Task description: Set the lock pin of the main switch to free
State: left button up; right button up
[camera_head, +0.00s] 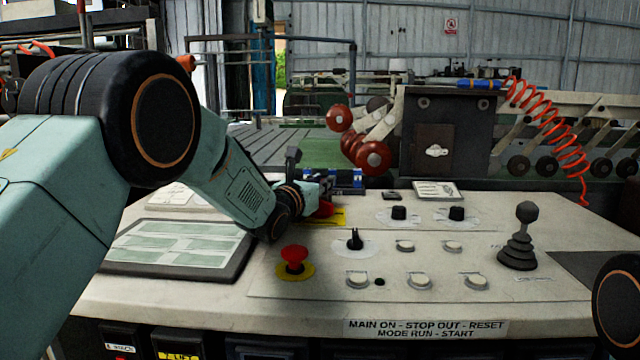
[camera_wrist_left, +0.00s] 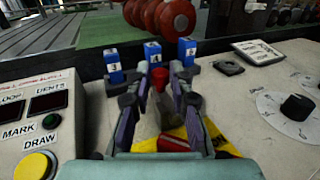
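A red switch part (camera_head: 325,209) on a yellow plate (camera_head: 342,219) sits at the back of the console, left of its middle; I take it as the main switch. My left gripper (camera_head: 326,184) is over it and partly hides it. In the left wrist view the gripper's fingers (camera_wrist_left: 161,72) are apart, with a small red piece (camera_wrist_left: 160,79) showing between them. I cannot tell whether they touch it. More red shows lower down on the yellow plate (camera_wrist_left: 215,138). I cannot make out the lock pin or its position. My right gripper is out of view.
Blue numbered blocks (camera_wrist_left: 113,66) stand just behind the fingers. A red emergency button (camera_head: 294,257), a black selector (camera_head: 355,240), two black knobs (camera_head: 399,213) and a joystick (camera_head: 519,240) stand on the console. A display panel (camera_head: 180,250) lies under my left arm.

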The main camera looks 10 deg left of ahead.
pick_arm(q)
jog(key=o, duration=0.5)
jog(key=shift+w+f, duration=0.2)
jog(key=shift+w, duration=0.1)
jog(key=shift+c, duration=0.2)
jog(key=shift+s+r, duration=0.2)
jog(key=shift+s, duration=0.05)
jog(key=shift+s+a+f, duration=0.1)
jog(key=shift+s+a, duration=0.05)
jog(key=shift+v, duration=3.65)
